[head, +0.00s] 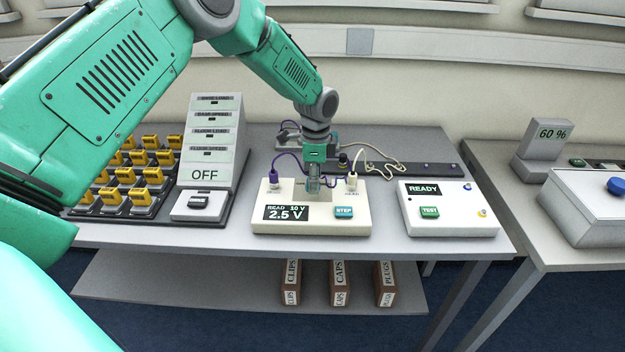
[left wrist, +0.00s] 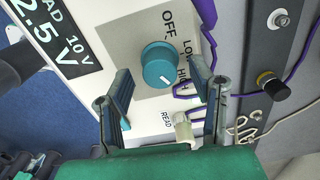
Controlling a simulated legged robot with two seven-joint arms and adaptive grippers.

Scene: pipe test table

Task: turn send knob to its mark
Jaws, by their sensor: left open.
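A teal round knob (left wrist: 158,65) sits on the grey panel of a white meter box (head: 300,222). The labels OFF, LOW and HIGH stand around it in the left wrist view. A short white line on its face points toward the lower side of the picture, near HIGH; its exact setting is hard to tell. My left gripper (head: 313,188) hangs over the box, pointing down, and hides the knob in the head view. Its fingers (left wrist: 160,80) are open, one to either side of the knob in the picture; no contact is clear. My right gripper is not in view.
The box has a 2.5 V display (head: 287,213), a STEP button (head: 344,211), a purple plug (head: 273,177) and a white plug (head: 351,180), close to the gripper. A TEST box (head: 452,226) stands to the right, an OFF tower (head: 212,140) to the left.

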